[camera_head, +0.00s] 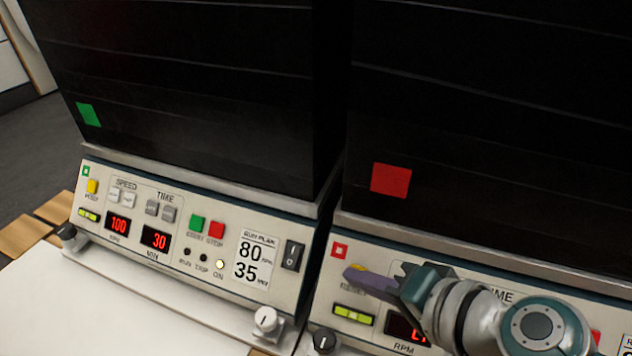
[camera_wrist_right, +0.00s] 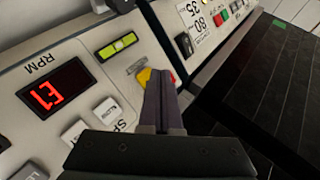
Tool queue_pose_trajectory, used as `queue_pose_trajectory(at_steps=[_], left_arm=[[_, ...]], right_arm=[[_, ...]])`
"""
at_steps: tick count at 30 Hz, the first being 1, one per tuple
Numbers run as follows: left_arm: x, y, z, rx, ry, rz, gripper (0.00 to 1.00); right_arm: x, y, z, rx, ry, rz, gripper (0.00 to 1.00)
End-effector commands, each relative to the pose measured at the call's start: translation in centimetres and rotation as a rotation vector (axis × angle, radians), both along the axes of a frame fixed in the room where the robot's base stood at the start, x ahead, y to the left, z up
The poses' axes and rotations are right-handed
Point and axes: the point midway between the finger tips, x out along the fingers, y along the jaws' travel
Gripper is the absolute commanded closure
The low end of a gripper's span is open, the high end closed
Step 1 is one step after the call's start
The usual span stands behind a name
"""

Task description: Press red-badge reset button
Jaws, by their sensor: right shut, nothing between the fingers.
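The red-badge unit is the right-hand one, with a large red square (camera_head: 391,180) on its dark body and a small red badge (camera_head: 339,250) on its control panel. Its yellow reset button (camera_head: 359,268) is just below and right of the badge, mostly hidden behind my right gripper (camera_head: 352,276). In the right wrist view, the yellow button (camera_wrist_right: 143,76) shows at the tips of the closed, empty fingers (camera_wrist_right: 160,80). The fingertips overlap the button's edge; I cannot tell whether they touch it. My left gripper is not in view.
A green-badge unit (camera_head: 88,114) stands to the left, with its own yellow button (camera_head: 92,186) and a rocker switch (camera_head: 292,255). Beside my gripper are a green level vial (camera_head: 353,314) and a red display (camera_wrist_right: 48,92). A knob (camera_head: 325,341) protrudes at the lower corner.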

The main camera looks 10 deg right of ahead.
Motion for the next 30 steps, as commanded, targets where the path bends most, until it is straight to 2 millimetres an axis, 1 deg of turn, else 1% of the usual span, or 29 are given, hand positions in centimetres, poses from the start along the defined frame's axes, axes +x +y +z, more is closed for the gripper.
queue_pose_trajectory(at_steps=[2, 14, 30], left_arm=[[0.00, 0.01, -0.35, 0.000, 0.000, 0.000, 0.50], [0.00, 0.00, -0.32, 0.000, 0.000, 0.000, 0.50], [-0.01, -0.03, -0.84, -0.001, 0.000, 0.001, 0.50]], right_arm=[[0.18, -0.15, -0.33, -0.001, 0.000, 0.001, 1.00], [0.23, -0.18, -0.31, -0.001, 0.001, 0.000, 1.00], [0.61, -0.42, -0.75, -0.001, 0.000, 0.001, 1.00]])
